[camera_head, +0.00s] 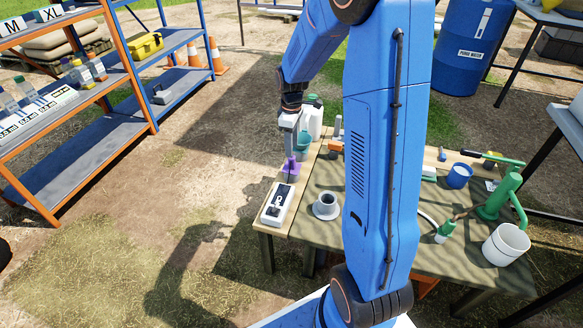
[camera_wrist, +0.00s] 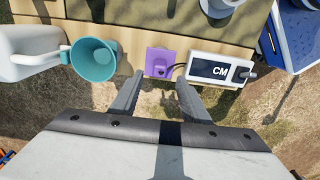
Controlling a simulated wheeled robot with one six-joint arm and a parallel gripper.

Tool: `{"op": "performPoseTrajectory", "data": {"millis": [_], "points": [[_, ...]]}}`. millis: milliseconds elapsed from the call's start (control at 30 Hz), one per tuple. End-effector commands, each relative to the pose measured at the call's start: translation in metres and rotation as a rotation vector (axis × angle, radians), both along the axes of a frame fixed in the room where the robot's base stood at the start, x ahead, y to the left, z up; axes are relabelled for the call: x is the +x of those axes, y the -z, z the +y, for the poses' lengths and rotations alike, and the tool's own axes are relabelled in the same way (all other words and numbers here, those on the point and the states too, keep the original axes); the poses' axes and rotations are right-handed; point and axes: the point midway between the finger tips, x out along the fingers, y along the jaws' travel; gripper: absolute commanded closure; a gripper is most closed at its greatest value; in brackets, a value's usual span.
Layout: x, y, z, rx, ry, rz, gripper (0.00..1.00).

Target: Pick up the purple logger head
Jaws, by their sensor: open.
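The purple logger head (camera_wrist: 160,62) lies on the light wooden edge strip of the table, between a teal cup and a white meter marked CM. It also shows in the head view (camera_head: 290,166), just below my gripper. My gripper (camera_head: 289,153) is open and empty. In the wrist view its two fingers (camera_wrist: 157,92) point toward the logger head, one to each side of it and short of it in the picture. I cannot tell how far above it they are.
The white CM meter (camera_wrist: 215,69) sits close on the right, with a dark cable beside it. The teal cup (camera_wrist: 92,58) and a white jug (camera_wrist: 30,52) stand on the left. A grey cup on a saucer (camera_head: 327,205) and a green hand pump (camera_head: 498,197) are on the table (camera_head: 400,255).

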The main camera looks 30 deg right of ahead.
Motion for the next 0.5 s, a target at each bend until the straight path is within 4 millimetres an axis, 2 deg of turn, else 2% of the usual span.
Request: {"op": "performPoseTrajectory", "data": {"millis": [267,500], "points": [[0.0,0.018,0.0,0.001,0.0,0.001,0.58],[0.0,0.05,0.0,0.001,0.0,0.002,0.58]]}}
